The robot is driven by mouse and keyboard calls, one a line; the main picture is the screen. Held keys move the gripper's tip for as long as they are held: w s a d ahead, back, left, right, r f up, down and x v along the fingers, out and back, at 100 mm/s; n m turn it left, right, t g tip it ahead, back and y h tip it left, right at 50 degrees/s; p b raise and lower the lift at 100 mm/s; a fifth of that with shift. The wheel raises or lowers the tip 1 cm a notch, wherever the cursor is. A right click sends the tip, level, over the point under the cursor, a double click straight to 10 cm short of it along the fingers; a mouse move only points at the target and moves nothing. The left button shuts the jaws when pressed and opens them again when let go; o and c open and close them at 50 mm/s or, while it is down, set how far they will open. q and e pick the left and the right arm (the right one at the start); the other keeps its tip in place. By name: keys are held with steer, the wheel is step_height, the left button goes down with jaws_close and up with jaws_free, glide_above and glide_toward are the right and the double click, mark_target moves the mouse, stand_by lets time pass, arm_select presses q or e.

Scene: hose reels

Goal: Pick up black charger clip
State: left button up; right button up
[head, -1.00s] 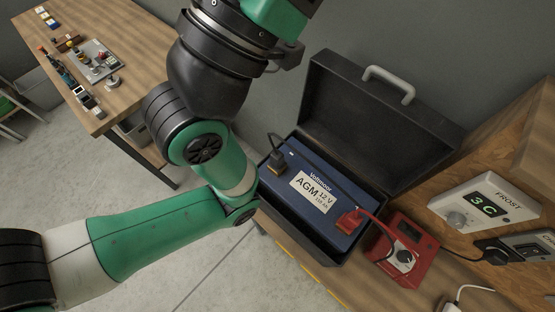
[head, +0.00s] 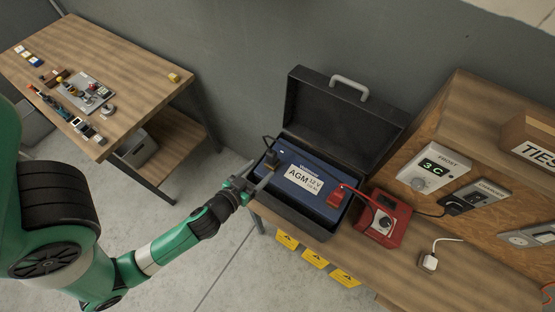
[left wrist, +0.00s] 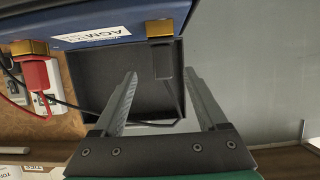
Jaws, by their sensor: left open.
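The black charger clip (head: 272,157) is clamped on the near-left end of the blue battery (head: 307,208), which sits in an open black box. A dark cable runs from it. My left gripper (head: 260,178) is open and empty at the box's left side, close to the clip. In the left wrist view the black clip (left wrist: 162,62), with its brass-coloured jaw (left wrist: 160,28), lies ahead between the lines of the two open fingers (left wrist: 160,80). Contact cannot be told. The right gripper is out of view.
A red clip (head: 335,199) is on the battery's right end, cabled to the red charger (head: 383,222). The box's raised lid (head: 340,112) stands behind. A wooden workbench (head: 460,275) carries them. A second table (head: 150,95) with tools stands at left.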

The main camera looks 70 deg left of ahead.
mark_target(270, 160)
arm_select(q)
steer(key=p+x, duration=0.1)
steer(key=x, duration=0.4)
steer(key=shift+w+a+p, duration=0.25)
steer(key=shift+p, duration=0.15)
steer(key=shift+s+p+x, duration=0.2)
steer(key=shift+p+x, duration=0.25)
steer(key=shift+x, duration=2.6)
steer(key=shift+a+f, duration=0.15)
jaws_close()
